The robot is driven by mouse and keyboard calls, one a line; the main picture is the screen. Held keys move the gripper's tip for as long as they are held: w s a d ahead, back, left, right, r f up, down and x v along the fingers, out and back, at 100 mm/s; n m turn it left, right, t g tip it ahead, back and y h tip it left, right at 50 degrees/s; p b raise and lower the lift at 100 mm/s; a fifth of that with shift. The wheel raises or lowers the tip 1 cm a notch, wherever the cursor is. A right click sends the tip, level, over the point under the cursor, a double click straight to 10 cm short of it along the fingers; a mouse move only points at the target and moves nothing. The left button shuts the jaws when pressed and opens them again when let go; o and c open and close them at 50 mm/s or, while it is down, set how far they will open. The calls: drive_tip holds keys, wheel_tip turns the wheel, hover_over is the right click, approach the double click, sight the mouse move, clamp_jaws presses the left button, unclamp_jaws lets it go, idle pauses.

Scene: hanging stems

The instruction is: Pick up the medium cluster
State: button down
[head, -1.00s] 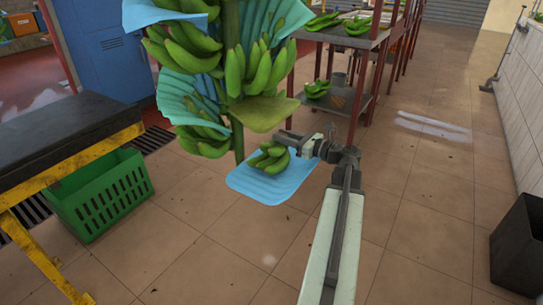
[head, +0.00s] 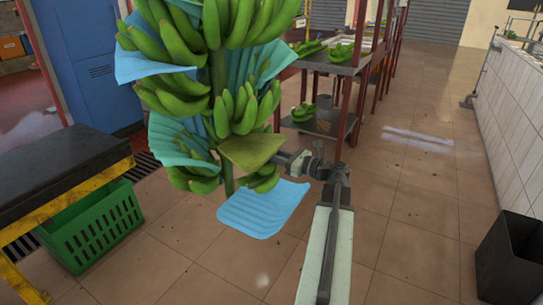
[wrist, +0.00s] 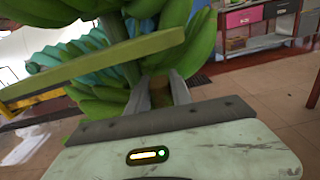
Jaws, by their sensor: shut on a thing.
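A hanging stem (head: 218,70) carries several clusters of green bananas. My gripper (head: 284,163) is at the lower right of the stem. It is shut on the brownish crown (wrist: 160,88) of a green banana cluster, which shows in the head view (head: 262,180) partly hidden behind a yellow-green flap (head: 250,150). In the wrist view, the crown sits between my two grey fingers and green bananas fill the area behind. Whether this is the medium one, and whether it touches the stem, I cannot tell.
A blue sheet (head: 262,210) is below the held cluster. Teal sheets (head: 178,145) lie between clusters on the stem. A green crate (head: 92,228) and a black-topped table (head: 55,165) are at left. A rack (head: 350,70) stands behind, a black bin (head: 510,258) at right. Floor in front is clear.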

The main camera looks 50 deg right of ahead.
drive_tip(key=v, duration=1.9)
drive_tip(key=shift+s+r, duration=0.25)
drive_tip(key=shift+s, duration=0.1)
drive_tip(key=shift+s, duration=0.1)
